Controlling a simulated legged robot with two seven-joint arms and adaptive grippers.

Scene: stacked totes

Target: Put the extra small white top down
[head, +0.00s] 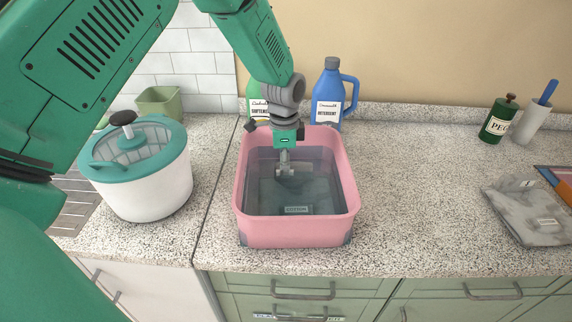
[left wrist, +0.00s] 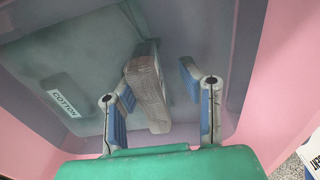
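My left gripper (head: 285,168) reaches down into the pink tote (head: 297,234). In the left wrist view the gripper (left wrist: 162,105) has its fingers spread, with a pale grey-beige folded item (left wrist: 148,88) between them. A gap shows between the item and the right-hand finger; I cannot tell whether the left-hand finger touches it. I cannot tell for sure whether this is the extra small white top. Below it, a dark grey-green packet with a white label (head: 297,210) lies on the tote floor. My right gripper is not in view.
A white salad spinner with a teal lid (head: 150,190) stands left of the tote. A blue detergent bottle (head: 330,95) and a green bottle (head: 257,102) stand behind it. Grey clear-wrapped packets (head: 520,210) lie at the far right. The counter between is clear.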

